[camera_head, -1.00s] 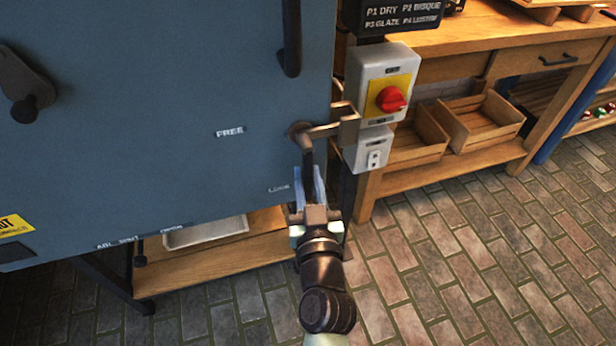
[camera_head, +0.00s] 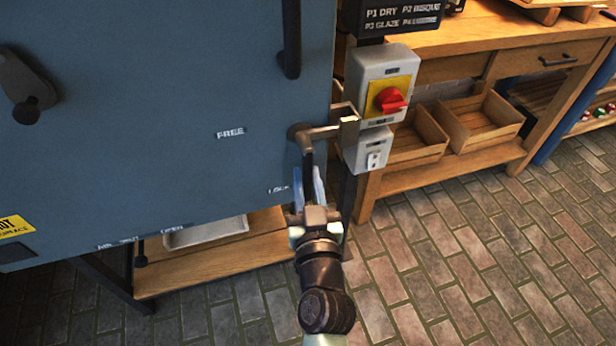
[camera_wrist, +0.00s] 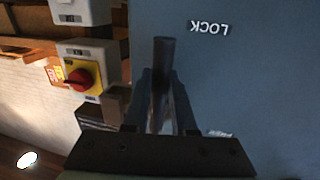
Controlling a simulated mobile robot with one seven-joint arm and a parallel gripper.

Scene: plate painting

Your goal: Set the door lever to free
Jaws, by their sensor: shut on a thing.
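The door lever (camera_head: 308,158) hangs down from its pivot at the right edge of the blue kiln door (camera_head: 150,90), close to the LOCK label (camera_head: 277,189). The FREE label (camera_head: 230,133) is up and to the left of it. My gripper (camera_head: 309,188) is shut on the lower part of the lever, pointing up at it from below. In the wrist view the lever's dark bar (camera_wrist: 162,75) stands between the two fingers, and the LOCK label (camera_wrist: 211,27) shows upside down beyond them. The lever's lower end is partly hidden by the fingers.
A grey switch box with a red knob (camera_head: 391,100) and a smaller grey box (camera_head: 369,150) stand just right of the lever. A metal catch (camera_head: 347,131) sits beside the pivot. A dark vertical handle (camera_head: 290,40) is above. Wooden shelves flank the brick floor (camera_head: 450,270).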

